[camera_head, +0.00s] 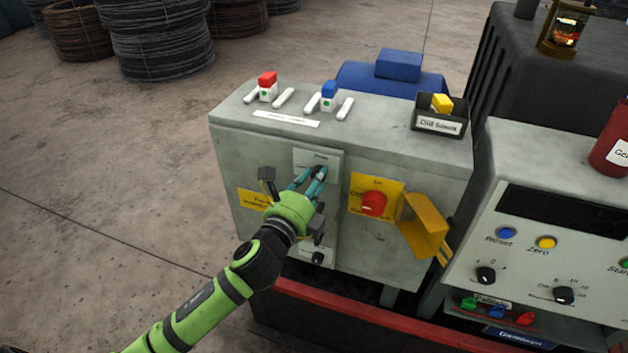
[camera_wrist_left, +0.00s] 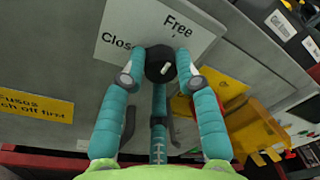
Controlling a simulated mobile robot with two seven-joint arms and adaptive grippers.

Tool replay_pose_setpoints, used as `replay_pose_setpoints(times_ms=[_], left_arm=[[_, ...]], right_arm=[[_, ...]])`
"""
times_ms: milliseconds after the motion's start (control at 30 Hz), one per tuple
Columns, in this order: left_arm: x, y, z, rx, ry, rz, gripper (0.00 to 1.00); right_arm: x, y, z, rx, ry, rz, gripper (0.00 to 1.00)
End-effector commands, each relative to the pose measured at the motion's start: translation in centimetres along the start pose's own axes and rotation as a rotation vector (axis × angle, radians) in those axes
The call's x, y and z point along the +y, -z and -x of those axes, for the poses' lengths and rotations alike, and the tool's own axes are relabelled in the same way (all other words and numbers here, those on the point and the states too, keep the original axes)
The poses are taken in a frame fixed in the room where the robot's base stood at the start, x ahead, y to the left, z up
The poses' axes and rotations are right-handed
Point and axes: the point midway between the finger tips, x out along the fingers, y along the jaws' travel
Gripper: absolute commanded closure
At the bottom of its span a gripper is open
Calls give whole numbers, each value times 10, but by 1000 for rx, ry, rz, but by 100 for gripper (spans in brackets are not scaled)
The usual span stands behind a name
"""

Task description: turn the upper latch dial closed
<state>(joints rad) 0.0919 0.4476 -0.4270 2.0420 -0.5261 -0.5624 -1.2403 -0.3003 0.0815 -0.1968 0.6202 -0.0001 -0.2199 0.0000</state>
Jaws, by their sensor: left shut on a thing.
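The upper latch dial is a round black knob (camera_wrist_left: 160,62) with a short white mark on its face. It sits on a pale plate (camera_wrist_left: 150,28) lettered "Free" and "Clos…", the rest of that word hidden. My left gripper (camera_head: 316,173) is shut on the dial, one teal finger on each side, as the left wrist view shows. In the head view the fingers hide most of the dial. The mark lies aslant on the knob; which word the dial points to I cannot tell. My right gripper is in neither view.
A lower black dial (camera_head: 318,258) is on the same grey cabinet (camera_head: 230,170). A red knob (camera_head: 373,203) on a yellow plate and an open yellow cover (camera_head: 425,225) stand to the right. A dark tray (camera_head: 438,122) with a yellow block sits on top.

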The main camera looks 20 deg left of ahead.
Motion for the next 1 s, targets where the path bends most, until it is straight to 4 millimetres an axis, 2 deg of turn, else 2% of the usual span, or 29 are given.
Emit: replay_pose_setpoints(times_ms=[367, 1000], left_arm=[[0, 1, 0, -7, 12, 147, 100], [0, 2, 0, -39, 58, 737, 100]], right_arm=[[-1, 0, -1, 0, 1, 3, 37], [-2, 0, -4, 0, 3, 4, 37]])
